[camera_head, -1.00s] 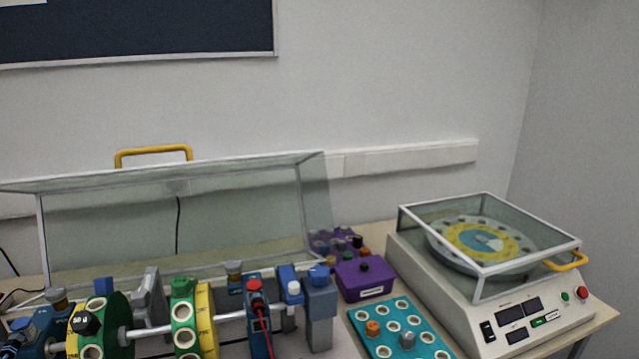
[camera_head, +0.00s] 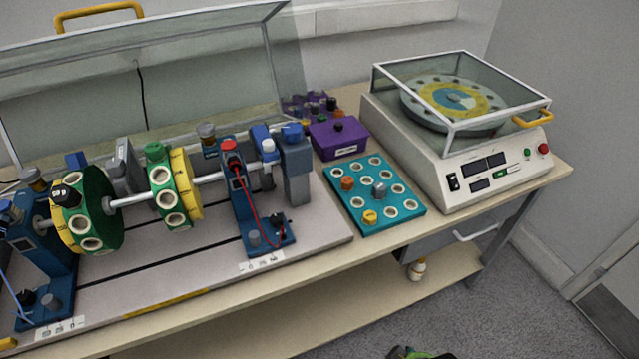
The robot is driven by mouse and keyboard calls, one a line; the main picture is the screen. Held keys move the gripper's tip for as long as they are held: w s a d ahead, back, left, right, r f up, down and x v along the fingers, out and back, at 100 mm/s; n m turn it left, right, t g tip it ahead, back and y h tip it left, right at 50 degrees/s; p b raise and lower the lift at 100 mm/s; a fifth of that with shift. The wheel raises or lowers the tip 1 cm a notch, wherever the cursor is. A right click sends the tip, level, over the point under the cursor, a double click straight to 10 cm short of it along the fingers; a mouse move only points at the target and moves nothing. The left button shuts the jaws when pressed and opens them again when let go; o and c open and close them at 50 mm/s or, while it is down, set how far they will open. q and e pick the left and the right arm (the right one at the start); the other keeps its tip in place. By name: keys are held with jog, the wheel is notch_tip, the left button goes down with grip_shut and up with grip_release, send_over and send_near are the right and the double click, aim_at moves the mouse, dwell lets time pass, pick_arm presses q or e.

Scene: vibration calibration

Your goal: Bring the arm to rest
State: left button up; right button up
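The rotor rig (camera_head: 200,262) stands on the bench at the left. Its shaft carries two green and yellow discs, a larger one (camera_head: 88,212) and a smaller one (camera_head: 174,189), between blue supports. Its clear cover with a yellow handle (camera_head: 98,14) stands raised behind it.
A teal tray (camera_head: 397,224) with several holes and a few knobs lies right of the rig. Behind it is a purple box (camera_head: 339,141). A white machine (camera_head: 436,170) with a closed clear lid stands at right. A small bottle (camera_head: 417,269) is on the lower shelf (camera_head: 330,300).

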notch_tip(320, 180, down, 11)
jog(key=s, duration=0.2)
jog(key=s+d+f+g, duration=0.2)
jog(key=s+d+f, duration=0.1)
jog(key=s+f, duration=1.4)
